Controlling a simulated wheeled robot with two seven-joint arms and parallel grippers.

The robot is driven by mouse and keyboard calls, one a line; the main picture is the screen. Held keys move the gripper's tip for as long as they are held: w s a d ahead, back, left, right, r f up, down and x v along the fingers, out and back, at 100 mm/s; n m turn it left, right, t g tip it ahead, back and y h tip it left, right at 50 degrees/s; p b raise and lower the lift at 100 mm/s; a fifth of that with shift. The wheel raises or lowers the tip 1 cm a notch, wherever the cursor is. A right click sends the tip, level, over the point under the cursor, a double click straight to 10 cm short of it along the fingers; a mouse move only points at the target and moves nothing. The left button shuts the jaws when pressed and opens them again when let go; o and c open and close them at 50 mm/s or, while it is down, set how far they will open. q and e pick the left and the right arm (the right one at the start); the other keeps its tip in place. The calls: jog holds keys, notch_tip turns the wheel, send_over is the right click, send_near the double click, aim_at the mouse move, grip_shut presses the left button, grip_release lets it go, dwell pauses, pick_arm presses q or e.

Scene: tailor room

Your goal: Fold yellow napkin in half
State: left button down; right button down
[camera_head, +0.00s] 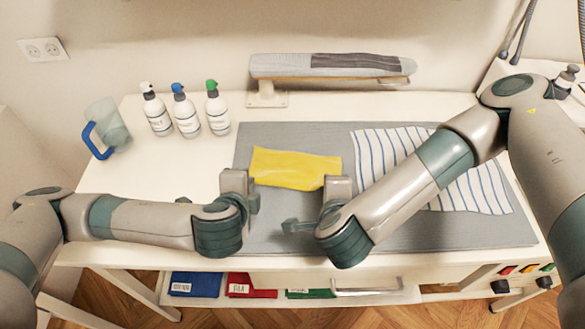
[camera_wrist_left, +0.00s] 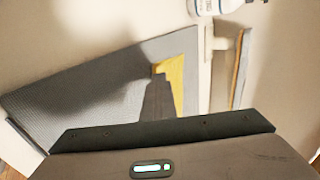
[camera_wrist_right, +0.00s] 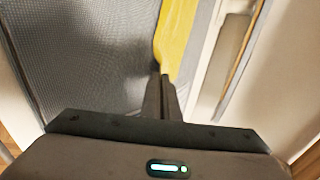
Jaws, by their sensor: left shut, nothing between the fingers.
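The yellow napkin (camera_head: 295,169) lies on the grey mat (camera_head: 400,236) as a wide, narrow strip, with its near edge dipping at the right. My left gripper (camera_head: 252,196) is shut and empty by the napkin's near left corner. In the left wrist view, its closed fingers (camera_wrist_left: 158,88) overlap the view of the napkin (camera_wrist_left: 172,72). My right gripper (camera_head: 325,190) is at the napkin's near right corner, partly hidden by its own wrist. In the right wrist view, its fingers (camera_wrist_right: 163,85) are together and the napkin (camera_wrist_right: 174,40) tapers into their tips, so they appear to pinch it.
A striped cloth (camera_head: 478,190) lies on the mat's right, partly under my right arm. A small ironing board (camera_head: 330,66) stands at the back. Folded cloths (camera_head: 195,284) lie below the tabletop.

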pick_arm(q)
jog(key=shift+s+f, duration=0.2)
jog(key=shift+s, duration=0.1)
pick_arm(e)
jog(key=shift+s+d+f, duration=0.1)
jog(key=shift+d+f, duration=0.05)
jog(key=shift+d, duration=0.15)
pick_arm(q)
jog(key=c, duration=1.7)
grip_release()
pick_arm(e)
jog(key=c, duration=1.7)
grip_release()
pick_arm(q)
jog(key=shift+s+r, duration=0.1)
jog(key=shift+r, duration=0.05)
pick_arm(e)
jog(key=shift+s, duration=0.1)
